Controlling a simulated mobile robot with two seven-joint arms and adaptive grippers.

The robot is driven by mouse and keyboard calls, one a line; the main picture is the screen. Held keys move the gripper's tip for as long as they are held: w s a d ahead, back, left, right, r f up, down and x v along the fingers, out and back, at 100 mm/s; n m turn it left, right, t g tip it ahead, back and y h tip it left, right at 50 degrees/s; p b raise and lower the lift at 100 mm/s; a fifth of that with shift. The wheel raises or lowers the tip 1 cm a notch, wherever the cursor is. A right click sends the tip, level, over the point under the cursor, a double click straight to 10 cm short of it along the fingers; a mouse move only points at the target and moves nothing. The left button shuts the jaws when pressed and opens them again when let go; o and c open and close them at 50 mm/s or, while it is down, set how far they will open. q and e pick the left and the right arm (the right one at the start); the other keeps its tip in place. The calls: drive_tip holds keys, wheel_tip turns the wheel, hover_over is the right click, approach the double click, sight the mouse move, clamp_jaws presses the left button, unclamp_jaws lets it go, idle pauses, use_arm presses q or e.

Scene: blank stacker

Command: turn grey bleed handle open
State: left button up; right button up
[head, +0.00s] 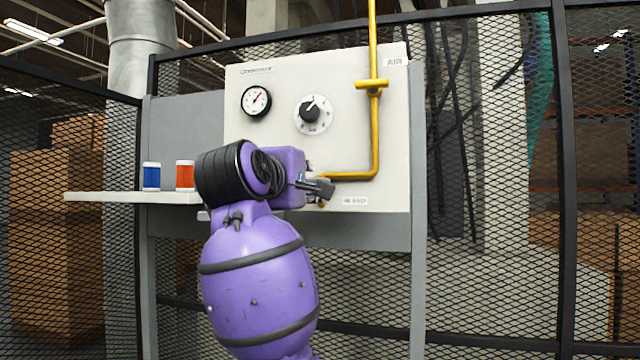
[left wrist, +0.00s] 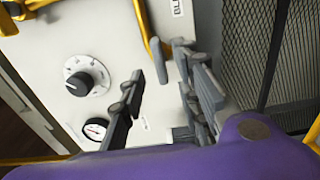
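The grey bleed handle (left wrist: 157,60) is a short grey lever beside the end of the yellow pipe in the left wrist view. In the head view it is mostly hidden behind my gripper, left of the small bleed label (head: 355,201). My left gripper (head: 322,188) is at the panel's lower right, by the pipe's lower end. The handle lies just ahead of the gap; contact with the right-hand finger cannot be told. My right gripper is not in view.
The pale panel (head: 290,85) carries a round gauge (head: 256,102) and a black dial knob (head: 310,113). A yellow pipe (head: 375,130) with a crossbar valve runs down its right side. A white shelf (head: 110,197) holds a blue can (head: 151,177) and a red can (head: 185,176).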

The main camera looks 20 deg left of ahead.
sight(312, 182)
use_arm(q)
drive_tip(key=w, duration=0.6)
drive_tip(key=shift+d, duration=0.1)
clamp_jaws()
